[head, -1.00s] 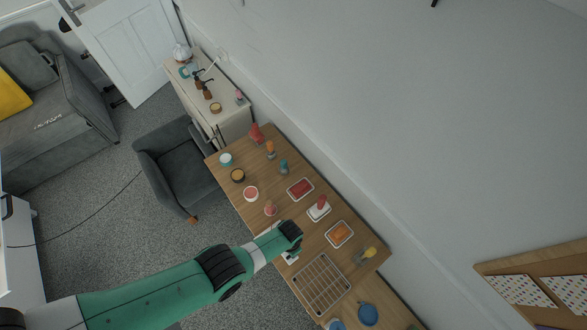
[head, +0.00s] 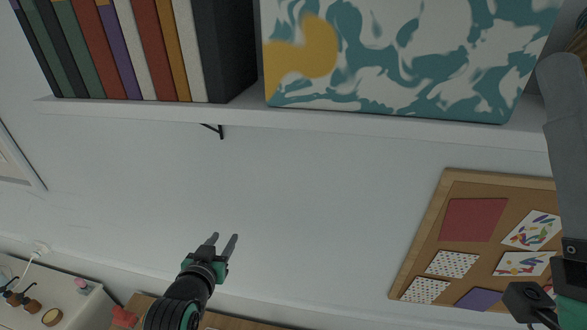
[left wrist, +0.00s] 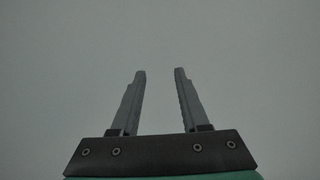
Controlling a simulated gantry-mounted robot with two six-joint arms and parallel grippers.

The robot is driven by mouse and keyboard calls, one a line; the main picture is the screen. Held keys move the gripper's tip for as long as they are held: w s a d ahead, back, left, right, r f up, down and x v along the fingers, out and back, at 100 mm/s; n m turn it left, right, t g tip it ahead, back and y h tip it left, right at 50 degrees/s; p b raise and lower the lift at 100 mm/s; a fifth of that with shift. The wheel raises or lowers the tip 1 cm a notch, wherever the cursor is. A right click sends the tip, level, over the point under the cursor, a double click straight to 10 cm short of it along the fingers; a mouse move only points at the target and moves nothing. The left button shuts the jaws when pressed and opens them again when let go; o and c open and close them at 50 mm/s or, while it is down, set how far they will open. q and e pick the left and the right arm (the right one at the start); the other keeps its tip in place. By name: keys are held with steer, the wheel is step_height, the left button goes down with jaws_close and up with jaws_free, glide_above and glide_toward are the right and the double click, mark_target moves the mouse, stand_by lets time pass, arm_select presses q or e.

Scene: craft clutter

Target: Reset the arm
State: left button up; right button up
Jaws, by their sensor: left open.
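My left gripper (head: 224,238) comes up from the bottom of the head view. Its two grey fingers point upward and stand apart with nothing between them, in front of the pale wall. The left wrist view shows the same open fingers (left wrist: 160,73) against a plain grey surface. At the right edge of the head view, a large grey finger on a dark mount looks like part of my right gripper (head: 565,150). It is close to the camera and cut off by the frame, so its opening is hidden.
A white shelf (head: 330,122) holds several books (head: 150,45) and a teal-patterned panel (head: 400,60) above. A cork board (head: 428,235) with cards hangs at right. A pale cabinet (head: 85,310) and a wooden table edge (head: 235,323) show below. The wall between is clear.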

arm_select(q)
step_height(320, 180, up, 16)
steer(key=s+a+t, duration=0.1)
steer(key=s+t, duration=0.2)
steer(key=t, duration=0.1)
steer(key=s+r+t+h, duration=0.1)
steer(key=s+r+t, duration=0.8)
steer(key=s+r, duration=1.2)
step_height(320, 180, up, 4)
steer(key=shift+r+t, duration=0.15)
steer(key=shift+t, duration=0.15)
steer(key=shift+s, duration=0.1)
